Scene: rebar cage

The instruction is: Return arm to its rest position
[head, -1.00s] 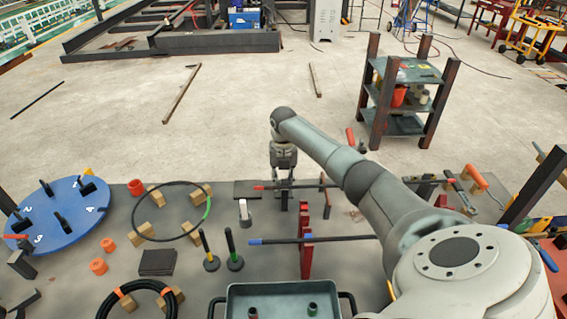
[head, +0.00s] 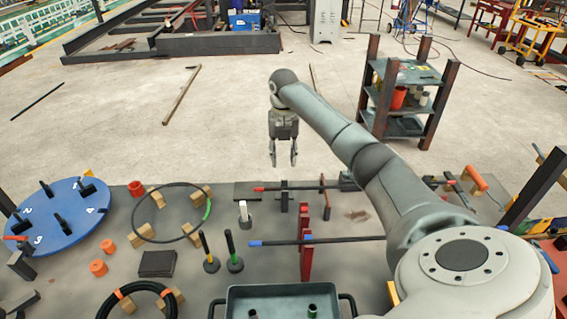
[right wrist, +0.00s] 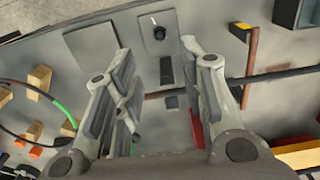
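My right arm (head: 345,140) reaches from the lower right of the head view over the table. Its right gripper (head: 283,158) hangs fingers down near the table's far edge. The two fingers are apart with nothing between them. In the right wrist view the spread fingers (right wrist: 158,60) are also empty, with the table surface seen between them. A dark bar with a red end (head: 318,187) lies across supports, below the gripper in the head view. My left arm and left gripper are not in view.
A blue-ended bar (head: 325,240) crosses a red upright stand (head: 306,248). A blue disc (head: 58,216) with black pegs, a large ring (head: 148,238) on wooden blocks and a grey tray (head: 283,291) share the table. A shelf (head: 402,100) stands beyond, with open floor around it.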

